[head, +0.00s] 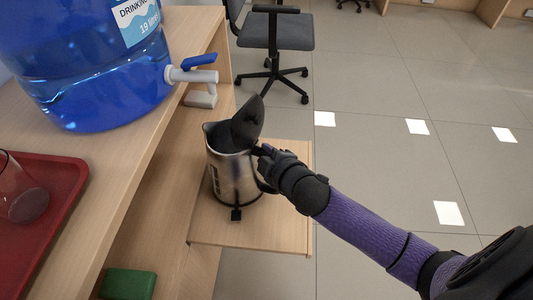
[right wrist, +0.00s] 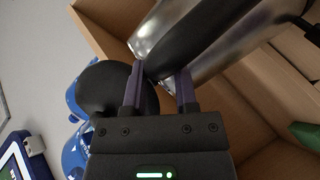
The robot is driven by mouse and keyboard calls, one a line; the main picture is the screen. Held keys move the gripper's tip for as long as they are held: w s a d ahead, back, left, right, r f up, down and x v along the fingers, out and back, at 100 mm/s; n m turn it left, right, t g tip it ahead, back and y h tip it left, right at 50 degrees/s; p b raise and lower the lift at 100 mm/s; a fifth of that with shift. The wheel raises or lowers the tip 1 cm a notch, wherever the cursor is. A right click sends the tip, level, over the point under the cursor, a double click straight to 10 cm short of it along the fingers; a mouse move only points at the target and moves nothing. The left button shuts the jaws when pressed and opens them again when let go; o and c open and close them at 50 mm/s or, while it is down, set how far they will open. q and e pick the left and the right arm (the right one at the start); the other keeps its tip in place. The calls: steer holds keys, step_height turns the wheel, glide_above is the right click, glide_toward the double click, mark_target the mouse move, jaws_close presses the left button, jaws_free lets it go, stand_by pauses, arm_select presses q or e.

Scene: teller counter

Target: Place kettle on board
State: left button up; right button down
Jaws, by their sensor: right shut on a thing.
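A silver kettle (head: 228,178) with a black lid tipped open and a black handle is over the light wooden board (head: 285,232), low beside the counter. The kettle looks upright; I cannot tell for certain whether its bottom touches the board. My right gripper (head: 266,153) reaches in from the right and is shut on the kettle's handle. In the right wrist view, the fingers (right wrist: 160,85) close on the black handle, with the silver kettle body (right wrist: 205,20) beyond. The gripper hides part of the handle. My left gripper is not in view.
A blue water bottle with a tap (head: 195,75) stands on the counter (head: 110,185) at the left. A red tray (head: 55,215) holding a glass is at the lower left. A green block (head: 128,284) is below. Open floor lies to the right, with an office chair (head: 280,30) behind.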

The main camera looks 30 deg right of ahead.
steer(key=shift+c, duration=2)
jaws_free()
steer(key=shift+o, duration=0.4)
steer(key=shift+f, duration=0.1)
steer(key=shift+s, duration=0.15)
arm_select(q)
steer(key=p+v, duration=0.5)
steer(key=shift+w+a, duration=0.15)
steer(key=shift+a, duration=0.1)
arm_select(e)
steer(key=v, duration=0.9)
steer(key=shift+s+r, duration=0.2)
steer(key=shift+s, duration=0.1)
